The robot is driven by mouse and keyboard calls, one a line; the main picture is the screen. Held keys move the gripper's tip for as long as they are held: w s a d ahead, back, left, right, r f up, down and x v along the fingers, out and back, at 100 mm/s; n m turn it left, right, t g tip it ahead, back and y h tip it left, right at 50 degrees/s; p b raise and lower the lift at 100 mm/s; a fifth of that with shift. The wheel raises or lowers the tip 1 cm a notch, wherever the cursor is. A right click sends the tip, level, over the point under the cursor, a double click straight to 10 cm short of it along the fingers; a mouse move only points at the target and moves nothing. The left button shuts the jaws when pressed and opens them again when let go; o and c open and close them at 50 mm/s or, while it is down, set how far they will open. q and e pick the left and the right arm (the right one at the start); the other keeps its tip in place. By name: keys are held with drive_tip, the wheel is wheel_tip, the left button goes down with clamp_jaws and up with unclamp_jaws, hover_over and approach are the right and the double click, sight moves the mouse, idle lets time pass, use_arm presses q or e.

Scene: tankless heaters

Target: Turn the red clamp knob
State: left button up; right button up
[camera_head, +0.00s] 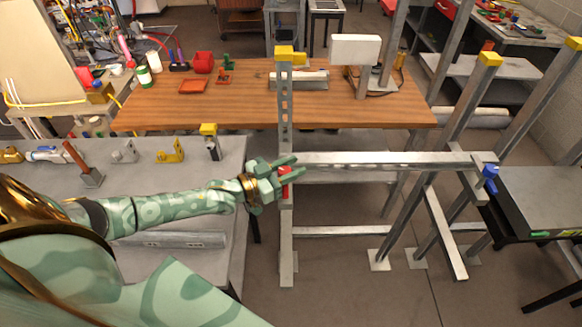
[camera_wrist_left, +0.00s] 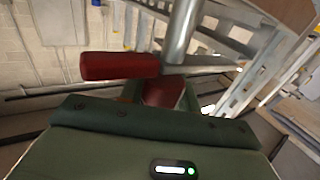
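The red clamp knob (camera_head: 286,171) is on the left upright post (camera_head: 285,115) of the metal frame, at about the height of the long horizontal bar (camera_head: 385,160). My left gripper (camera_head: 287,166) is at the knob, partly hiding it, with its fingers reaching past the post's left side. In the left wrist view, a red bar (camera_wrist_left: 120,66) lies across a grey metal rod, and a red part (camera_wrist_left: 163,92) sits between the finger bases of the left gripper (camera_wrist_left: 160,90). Whether the fingers press on the red part cannot be told. My right gripper is out of view.
A wooden bench (camera_head: 240,112) with red trays stands behind the frame. A grey table (camera_head: 185,183) with several clamps and tools lies under my left arm. A blue knob (camera_head: 490,173) is at the bar's right end. Slanted steel legs (camera_head: 405,220) stand to the right.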

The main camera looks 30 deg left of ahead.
use_arm(q)
drive_tip(key=shift+r+n+y+p, duration=0.15)
drive_tip(key=shift+n+y+p, duration=0.2)
drive_tip(key=shift+p, duration=0.2)
drive_tip(key=n+t+y+p, duration=0.1)
drive_tip(key=y+p, duration=0.1)
drive_tip(key=n+t+y+p, duration=0.1)
drive_tip(key=n+y+p, duration=0.1)
drive_tip(key=y+p, duration=0.1)
drive_tip(key=shift+w+a+r+n, duration=0.1)
drive_tip(key=shift+a+n, duration=0.1)
drive_tip(key=shift+n, duration=0.05)
drive_tip(key=n+y+p, duration=0.1)
drive_tip(key=y, duration=0.1)
drive_tip(key=shift+a+n+y, duration=0.15)
drive_tip(key=shift+n+y, duration=0.15)
drive_tip(key=shift+y, duration=0.05)
drive_tip(key=n+y, duration=0.1)
drive_tip(key=n+y+p, duration=0.1)
drive_tip(key=y, duration=0.1)
drive_tip(key=shift+a+f, duration=0.15)
drive_tip(key=shift+f, duration=0.05)
drive_tip(key=shift+a+n+y, duration=0.2)
drive_tip(key=shift+n+y, duration=0.6)
drive_tip(key=shift+y, duration=0.6)
drive_tip(key=o, duration=1)
